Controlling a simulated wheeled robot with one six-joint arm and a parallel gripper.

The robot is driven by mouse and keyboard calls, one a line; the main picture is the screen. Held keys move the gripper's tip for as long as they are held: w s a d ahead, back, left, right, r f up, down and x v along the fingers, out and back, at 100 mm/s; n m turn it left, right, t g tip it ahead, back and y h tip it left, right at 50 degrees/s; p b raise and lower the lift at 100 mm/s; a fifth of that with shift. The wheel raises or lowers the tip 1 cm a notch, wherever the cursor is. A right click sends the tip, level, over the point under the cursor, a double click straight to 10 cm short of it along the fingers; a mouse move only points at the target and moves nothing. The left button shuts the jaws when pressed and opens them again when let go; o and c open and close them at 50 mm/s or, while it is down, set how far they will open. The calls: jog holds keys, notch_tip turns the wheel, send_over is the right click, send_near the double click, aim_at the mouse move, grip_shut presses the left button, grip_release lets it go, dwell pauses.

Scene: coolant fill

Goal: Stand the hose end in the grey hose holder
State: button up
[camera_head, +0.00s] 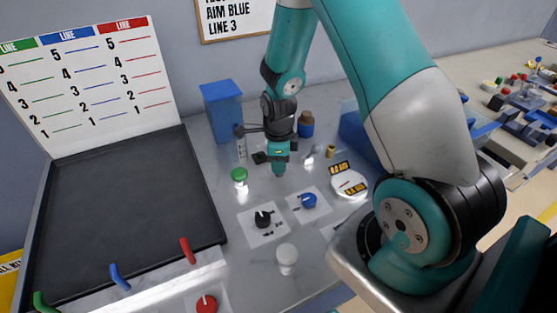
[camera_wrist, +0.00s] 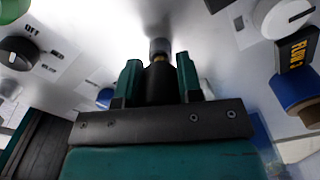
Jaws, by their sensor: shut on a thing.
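My gripper (camera_head: 279,168) points down above the pale worktop, near the middle of the head view. In the wrist view my gripper (camera_wrist: 159,72) has its two teal fingers on either side of a black cylinder, which I take to be the hose end (camera_wrist: 160,86). It is shut on it. A narrow brass part shows beyond the black one. A short grey cylinder (camera_wrist: 160,46) lines up with the brass. I cannot tell whether this is the hose holder or part of the hose end. In the head view the hose end is not clearly visible.
A black knob (camera_head: 263,218), a blue knob (camera_head: 309,200) and a white dial (camera_head: 349,184) surround the gripper's area. A green-topped post (camera_head: 239,174), a blue box (camera_head: 222,105) and a brown-capped bottle (camera_head: 305,124) stand nearby. A white cylinder (camera_head: 287,258) stands in front.

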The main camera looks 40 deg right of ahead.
jog(key=shift+f+b, duration=0.65)
jog(key=shift+f, duration=0.35)
jog(key=o, duration=0.8)
jog(key=shift+o, duration=0.2)
notch_tip(320, 180, up, 18)
jog(key=b, duration=0.1)
jog(key=shift+f, duration=0.25)
